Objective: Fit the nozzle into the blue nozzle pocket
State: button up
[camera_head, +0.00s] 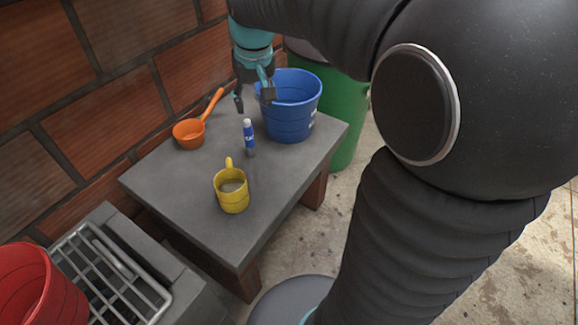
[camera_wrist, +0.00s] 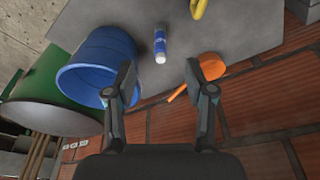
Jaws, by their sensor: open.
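I cannot make out a nozzle or a blue nozzle pocket in either view. A small blue bottle with a white end (camera_head: 249,133) stands upright on the grey table (camera_head: 185,185), and it also shows in the wrist view (camera_wrist: 160,42). A blue bucket (camera_head: 293,118) stands at the table's back right corner and shows left of my fingers in the wrist view (camera_wrist: 92,52). My gripper (camera_head: 254,99) is open and empty, its fingers apart above the table's far part, beyond the bottle and left of the bucket. In the wrist view my gripper (camera_wrist: 160,72) has the bottle beyond its fingertip gap.
An orange dipper (camera_head: 188,134) lies near the brick wall (camera_head: 110,125). A yellow mug (camera_head: 232,192) stands nearer on the table. A green barrel (camera_head: 347,120) is behind the bucket. A metal rack (camera_head: 105,275) and red bucket (camera_head: 35,290) are at lower left. The table's front right is clear.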

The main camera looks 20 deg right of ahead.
jog(key=s+f+t, duration=0.1)
jog(key=s+t, duration=0.2)
jog(key=s, duration=1.7)
jog(key=shift+s+f, duration=0.3)
jog(key=shift+f, duration=0.05)
jog(key=shift+s+a+f, duration=0.1)
jog(key=shift+s+f, duration=0.05)
jog(key=shift+s, duration=0.1)
jog(key=shift+c, duration=1.2)
jog(key=shift+a, duration=0.15)
